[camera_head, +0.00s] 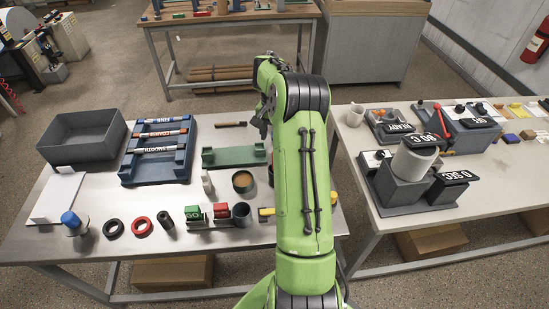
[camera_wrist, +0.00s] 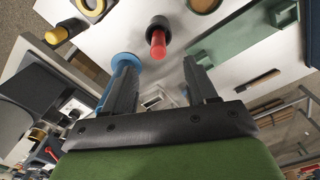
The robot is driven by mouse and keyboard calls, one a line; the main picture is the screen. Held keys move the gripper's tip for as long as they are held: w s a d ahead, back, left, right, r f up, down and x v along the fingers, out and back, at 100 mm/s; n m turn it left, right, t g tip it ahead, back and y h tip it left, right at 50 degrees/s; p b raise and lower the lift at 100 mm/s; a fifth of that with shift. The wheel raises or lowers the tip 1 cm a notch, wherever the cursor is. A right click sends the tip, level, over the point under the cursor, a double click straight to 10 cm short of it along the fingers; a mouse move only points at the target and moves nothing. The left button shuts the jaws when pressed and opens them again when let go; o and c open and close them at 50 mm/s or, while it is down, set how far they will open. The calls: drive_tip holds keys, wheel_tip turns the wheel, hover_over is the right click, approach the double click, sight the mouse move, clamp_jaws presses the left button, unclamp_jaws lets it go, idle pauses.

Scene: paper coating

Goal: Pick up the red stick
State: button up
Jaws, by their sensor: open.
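A short red stick (camera_wrist: 158,42) stands in a dark round holder in the upper middle of the wrist view. In the head view my gripper is mostly hidden behind my green arm. A blue round piece (camera_wrist: 126,60) shows at the left finger's tip; I cannot tell whether they touch.
A green fixture (camera_wrist: 250,42) stands right of the red stick. A blue rack (camera_head: 156,172) holds labelled rods, one with reddish ends. A grey bin (camera_head: 82,140) is at the left. A second table (camera_head: 390,228) stands right.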

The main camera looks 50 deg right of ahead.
drive_tip(key=f, duration=0.8)
drive_tip(key=d+f+p, duration=0.1)
drive_tip(key=f, duration=0.4)
drive_tip(key=shift+s+a, duration=0.1)
drive_tip(key=shift+a, duration=0.05)
drive_tip(key=c, duration=0.3)
clamp_jaws()
